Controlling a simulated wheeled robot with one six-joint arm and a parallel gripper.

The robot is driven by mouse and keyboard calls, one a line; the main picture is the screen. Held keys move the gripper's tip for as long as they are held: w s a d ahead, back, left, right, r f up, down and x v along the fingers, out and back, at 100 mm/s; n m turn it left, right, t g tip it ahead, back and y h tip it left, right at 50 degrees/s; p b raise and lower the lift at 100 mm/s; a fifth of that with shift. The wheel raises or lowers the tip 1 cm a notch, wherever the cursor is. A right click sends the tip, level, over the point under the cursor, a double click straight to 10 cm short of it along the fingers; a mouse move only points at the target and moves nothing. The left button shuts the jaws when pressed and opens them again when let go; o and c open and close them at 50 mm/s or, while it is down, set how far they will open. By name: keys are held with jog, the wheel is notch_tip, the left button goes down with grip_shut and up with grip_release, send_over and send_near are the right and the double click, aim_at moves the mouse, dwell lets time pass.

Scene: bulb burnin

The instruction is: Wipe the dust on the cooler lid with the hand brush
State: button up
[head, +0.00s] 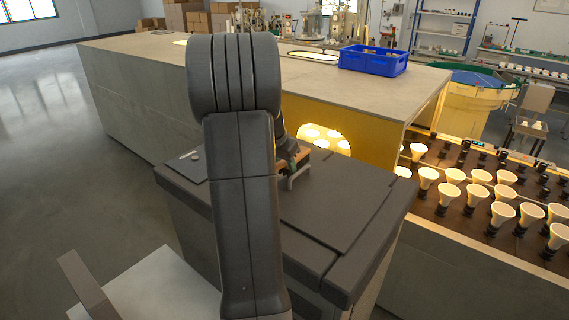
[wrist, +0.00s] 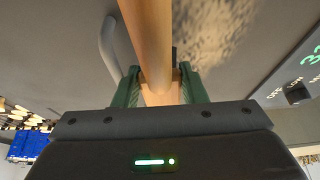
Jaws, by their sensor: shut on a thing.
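The dark grey cooler lid (head: 335,205) lies in front of me, on top of a box beside the long counter. My gripper (head: 294,160) is low over the lid, partly hidden behind my own arm in the head view. In the wrist view its green fingers (wrist: 158,88) are shut on the wooden handle of the hand brush (wrist: 150,40). The brush's bristles cannot be made out. A tan, speckled dust patch (wrist: 208,38) lies on the lid, just right of the brush in the wrist view. I cannot tell whether the brush touches the lid.
A grey curved handle (wrist: 108,48) stands left of the brush in the wrist view. A panel with green digits (wrist: 306,62) is at the right. The long counter (head: 130,50) with a blue crate (head: 373,62) stands behind the cooler. A rack of lit bulbs (head: 478,190) is to the right.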

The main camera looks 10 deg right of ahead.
jog(key=shift+f+b, duration=0.95)
jog(key=shift+f, duration=0.05)
jog(key=shift+r, duration=0.1)
